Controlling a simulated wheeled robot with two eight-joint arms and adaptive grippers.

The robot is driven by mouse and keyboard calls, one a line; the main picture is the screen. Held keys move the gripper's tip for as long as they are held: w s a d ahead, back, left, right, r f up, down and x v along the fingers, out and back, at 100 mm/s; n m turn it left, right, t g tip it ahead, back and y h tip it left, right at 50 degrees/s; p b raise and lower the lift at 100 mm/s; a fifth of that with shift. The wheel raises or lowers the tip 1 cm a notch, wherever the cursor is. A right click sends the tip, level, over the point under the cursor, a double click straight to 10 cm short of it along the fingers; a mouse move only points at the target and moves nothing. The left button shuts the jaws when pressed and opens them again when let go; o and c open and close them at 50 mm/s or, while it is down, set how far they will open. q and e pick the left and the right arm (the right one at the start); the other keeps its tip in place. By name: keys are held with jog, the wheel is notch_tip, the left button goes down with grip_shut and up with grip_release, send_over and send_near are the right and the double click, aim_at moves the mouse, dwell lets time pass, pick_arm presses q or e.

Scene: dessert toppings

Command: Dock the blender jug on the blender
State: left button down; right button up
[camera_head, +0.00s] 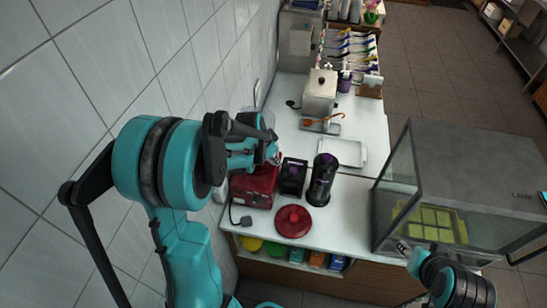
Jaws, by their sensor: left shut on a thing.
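My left gripper (273,152) is shut at the wall side of the counter, above and behind a red boxy appliance. It appears to hold the blender jug (268,117), a clear vessel that shows only in part behind my teal and black wrist. The red appliance (258,187), which looks like the blender base, stands below it and is partly covered by my arm. I cannot tell whether the jug touches the base. My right gripper (408,249) is at the lower right by the glass case, small, and its jaws are unclear.
A black holder (293,176) and a tall black canister (322,181) stand right of the red appliance. A round red lid (293,221) lies in front.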

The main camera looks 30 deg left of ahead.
pick_arm(q)
jog(key=shift+f, duration=0.1)
jog(key=c, duration=1.8)
grip_release()
jog(key=shift+o, duration=0.2)
jog(key=p+v, duration=0.7)
jog(key=v, duration=0.4)
